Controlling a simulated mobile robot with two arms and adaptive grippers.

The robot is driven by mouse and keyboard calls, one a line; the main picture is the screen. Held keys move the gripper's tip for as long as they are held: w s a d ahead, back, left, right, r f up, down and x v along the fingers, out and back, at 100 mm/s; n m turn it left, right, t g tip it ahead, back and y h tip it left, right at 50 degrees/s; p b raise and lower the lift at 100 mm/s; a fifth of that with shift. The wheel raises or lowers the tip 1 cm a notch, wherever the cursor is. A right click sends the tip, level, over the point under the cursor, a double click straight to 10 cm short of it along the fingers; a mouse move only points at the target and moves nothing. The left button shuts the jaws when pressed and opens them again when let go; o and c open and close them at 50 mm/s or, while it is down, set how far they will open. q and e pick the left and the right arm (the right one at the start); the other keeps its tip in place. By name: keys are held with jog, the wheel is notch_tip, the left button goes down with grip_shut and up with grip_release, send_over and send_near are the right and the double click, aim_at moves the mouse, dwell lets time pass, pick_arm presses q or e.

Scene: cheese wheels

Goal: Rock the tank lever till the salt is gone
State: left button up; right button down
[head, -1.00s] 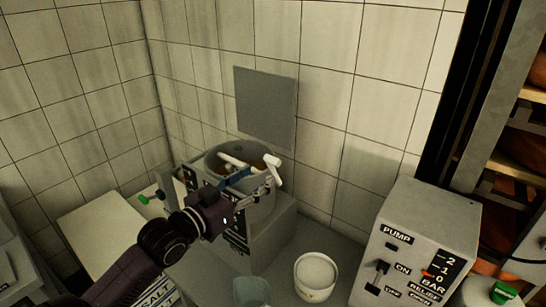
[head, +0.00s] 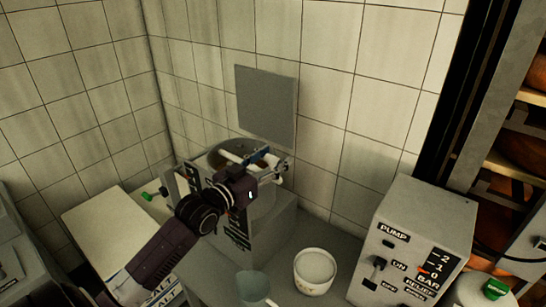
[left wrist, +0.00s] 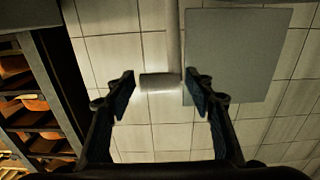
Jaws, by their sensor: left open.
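My left gripper (head: 272,164) is at the tank's right rim. In the left wrist view the lever shaft ends in a short crossbar handle (left wrist: 160,82). The open left fingers (left wrist: 162,95) stand on either side of the handle, with gaps at both sides. Whether salt is in the tank I cannot tell. My right gripper is not in view.
A pump box (head: 412,245) with switches and a gauge stands at the right. A white tub (head: 314,284) and a pale cup (head: 252,287) stand in front of the tank. A grey panel (head: 266,105) is on the tiled wall behind. A shelf rack is at far right.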

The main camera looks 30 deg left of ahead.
pick_arm(q)
jog(key=shift+c, duration=0.6)
grip_shut()
jog(key=shift+w+r, duration=0.1)
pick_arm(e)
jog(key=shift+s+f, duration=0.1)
